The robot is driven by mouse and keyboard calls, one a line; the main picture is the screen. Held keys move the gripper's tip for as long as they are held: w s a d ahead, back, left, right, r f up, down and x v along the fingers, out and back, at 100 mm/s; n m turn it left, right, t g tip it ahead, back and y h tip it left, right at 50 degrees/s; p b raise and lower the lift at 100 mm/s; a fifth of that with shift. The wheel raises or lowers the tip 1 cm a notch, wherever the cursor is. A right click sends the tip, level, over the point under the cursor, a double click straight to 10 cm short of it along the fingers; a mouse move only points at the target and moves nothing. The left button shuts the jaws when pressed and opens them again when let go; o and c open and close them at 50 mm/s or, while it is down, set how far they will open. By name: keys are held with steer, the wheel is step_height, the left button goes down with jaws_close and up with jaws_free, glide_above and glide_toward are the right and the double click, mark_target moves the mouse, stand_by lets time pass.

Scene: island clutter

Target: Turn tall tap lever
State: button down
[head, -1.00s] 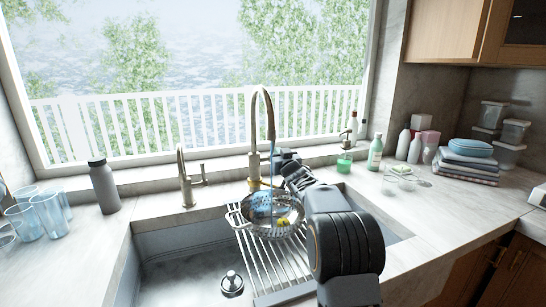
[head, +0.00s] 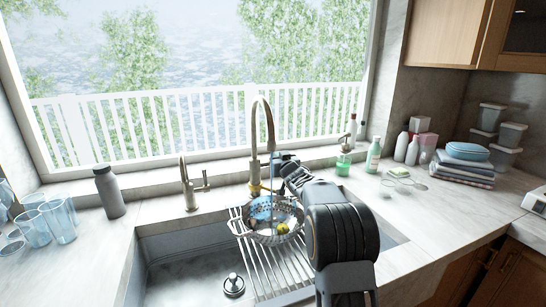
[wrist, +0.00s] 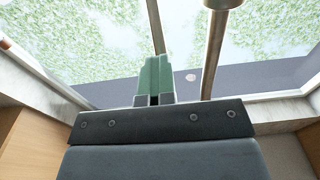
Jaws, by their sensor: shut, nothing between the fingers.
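The tall tap (head: 252,140) rises behind the sink with a high arched spout. Its lever is not clearly visible; my gripper and wrist cover the area at its right side. My gripper (head: 284,160) is just right of the tall tap's body, near the spout's end, and I cannot tell if it touches. In the wrist view, the green fingertips (wrist: 156,72) are together and empty. A metal tap pipe (wrist: 214,55) stands to their right, apart from them in the picture.
A shorter tap (head: 188,185) stands to the left. A colander (head: 247,234) with food sits on the sink rack (head: 262,265) below the spout, with a bluish streak above it. A grey bottle (head: 109,192) and glasses stand left; soap bottles (head: 343,160) stand right.

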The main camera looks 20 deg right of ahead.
steer(key=shift+w+r+g+p, duration=0.15)
steer(key=shift+r+g+p, duration=0.2)
steer(key=shift+p, duration=0.9)
steer(key=shift+f, duration=0.15)
steer(key=shift+w+r+g+p, duration=0.15)
steer(key=shift+r+g+p, duration=0.15)
steer(key=shift+p, duration=1)
steer(key=g+p, duration=0.1)
steer(key=p, duration=0.5)
steer(key=shift+w+r, duration=0.35)
steer(key=shift+r, duration=0.05)
steer(key=shift+w+f+g+p, duration=0.15)
steer(key=shift+g+p, duration=0.1)
steer(key=shift+p, duration=0.5)
steer(key=shift+r+p, duration=0.25)
steer(key=shift+p, duration=0.9)
steer(key=shift+w+f, duration=0.1)
steer(key=shift+f, duration=0.05)
steer(key=c, duration=1.4)
jaws_free()
